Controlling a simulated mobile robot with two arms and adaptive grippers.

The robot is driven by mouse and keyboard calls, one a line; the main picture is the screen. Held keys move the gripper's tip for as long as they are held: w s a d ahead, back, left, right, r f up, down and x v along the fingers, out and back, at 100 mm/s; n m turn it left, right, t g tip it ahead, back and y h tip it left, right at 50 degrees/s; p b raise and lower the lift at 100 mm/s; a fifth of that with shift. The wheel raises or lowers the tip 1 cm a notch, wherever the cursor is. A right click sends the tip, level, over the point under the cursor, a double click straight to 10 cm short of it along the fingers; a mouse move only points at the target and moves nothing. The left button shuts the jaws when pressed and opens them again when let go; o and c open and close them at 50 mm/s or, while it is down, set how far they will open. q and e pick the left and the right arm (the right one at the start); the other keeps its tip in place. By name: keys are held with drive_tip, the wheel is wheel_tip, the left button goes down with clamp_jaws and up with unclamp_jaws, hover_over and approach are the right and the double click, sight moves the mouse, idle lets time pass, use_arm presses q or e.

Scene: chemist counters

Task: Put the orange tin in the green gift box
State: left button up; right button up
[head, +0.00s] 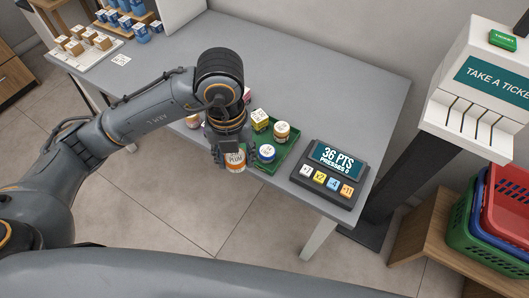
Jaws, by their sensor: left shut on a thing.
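My left gripper (233,150) is shut on an orange and white tin (236,166) with "PLUM" on its label. The fingers and wrist cover part of the tin. The green box (292,152) is an open, shallow one on the grey counter, just right of the held tin. It holds a yellow and green box-shaped item (260,119), a jar with a cream lid and brown band (282,130) and a blue and white jar (267,153). My gripper hides the green box's left part. I cannot tell whether the tin is over its edge or beside it. My right gripper is out of view.
A keypad display (328,175) reading "36 PTS" stands right of the green box. A small pinkish item (193,121) shows left of my wrist. A ticket stand (480,85) and stacked baskets (495,215) are at the right. The counter behind (320,80) is clear.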

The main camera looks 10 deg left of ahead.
use_arm(q)
drive_tip(key=w+f, duration=0.2)
drive_tip(key=w, duration=0.2)
drive_tip(key=p, duration=0.1)
hover_over(245, 146)
drive_tip(key=f, duration=0.7)
drive_tip(key=shift+s+f, duration=0.1)
drive_tip(key=shift+s, duration=0.2)
drive_tip(key=shift+w+f, duration=0.15)
drive_tip(key=shift+f, duration=0.05)
wheel_tip(245, 146, down, 3)
drive_tip(key=shift+w+p, duration=0.1)
drive_tip(key=shift+p, duration=0.7)
drive_tip(key=shift+f, duration=0.15)
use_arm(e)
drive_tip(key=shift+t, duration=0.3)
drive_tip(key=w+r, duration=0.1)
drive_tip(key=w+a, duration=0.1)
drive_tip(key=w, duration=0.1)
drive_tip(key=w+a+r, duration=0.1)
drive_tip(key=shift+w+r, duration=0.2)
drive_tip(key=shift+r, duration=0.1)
use_arm(q)
drive_tip(key=shift+f, duration=0.1)
